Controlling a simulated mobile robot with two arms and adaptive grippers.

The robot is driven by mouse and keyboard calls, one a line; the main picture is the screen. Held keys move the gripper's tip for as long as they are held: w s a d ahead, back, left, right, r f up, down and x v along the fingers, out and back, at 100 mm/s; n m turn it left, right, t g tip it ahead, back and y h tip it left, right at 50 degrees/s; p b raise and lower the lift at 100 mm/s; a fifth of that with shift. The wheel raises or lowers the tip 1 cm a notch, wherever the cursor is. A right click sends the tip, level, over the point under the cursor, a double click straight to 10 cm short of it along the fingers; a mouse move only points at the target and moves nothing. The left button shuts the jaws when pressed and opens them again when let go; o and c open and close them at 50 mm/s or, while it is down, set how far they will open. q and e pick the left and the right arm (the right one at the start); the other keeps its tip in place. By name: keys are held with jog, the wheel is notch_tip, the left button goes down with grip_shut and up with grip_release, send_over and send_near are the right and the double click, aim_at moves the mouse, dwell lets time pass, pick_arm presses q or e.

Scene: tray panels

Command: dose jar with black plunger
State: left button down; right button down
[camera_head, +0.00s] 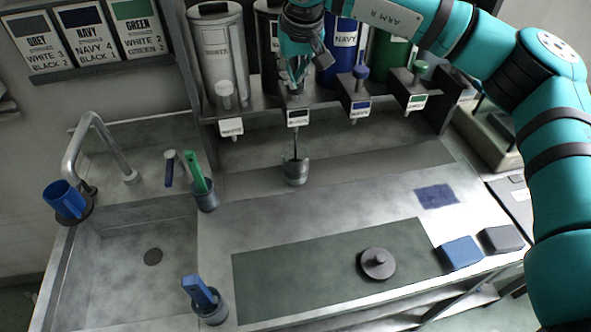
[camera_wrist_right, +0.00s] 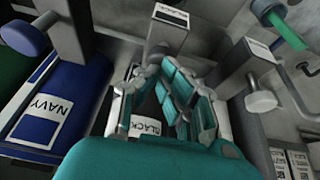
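My right gripper (camera_head: 296,80) points down at the black dispenser, in front of its canister. Its fingers come together at the tips, and the black plunger is hidden at or beneath them. In the right wrist view the gripper (camera_wrist_right: 160,68) sits just behind the black-labelled spout block (camera_wrist_right: 168,35). The black label (camera_head: 298,117) shows below the gripper in the head view. A small grey jar (camera_head: 295,174) stands upright under this spout. A thin dark line runs from the spout down to the jar; whether it is liquid I cannot tell. My left gripper is out of view.
White (camera_head: 225,95), navy (camera_head: 360,76) and green (camera_head: 420,70) plungers stand on the same shelf. Cups with a green tool (camera_head: 200,180) and a blue tool (camera_head: 205,297) stand beside the sink (camera_head: 120,270). A dark knobbed lid (camera_head: 377,264) lies on the green mat (camera_head: 300,275).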

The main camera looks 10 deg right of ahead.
jog(key=shift+f, duration=0.55)
jog(key=shift+r, duration=0.1)
jog(key=shift+d+r+p, duration=0.1)
jog(key=shift+r+p, duration=1.3)
jog(key=shift+r, duration=0.8)
jog(key=shift+r, duration=0.1)
notch_tip(320, 180, up, 6)
jog(key=p, duration=0.4)
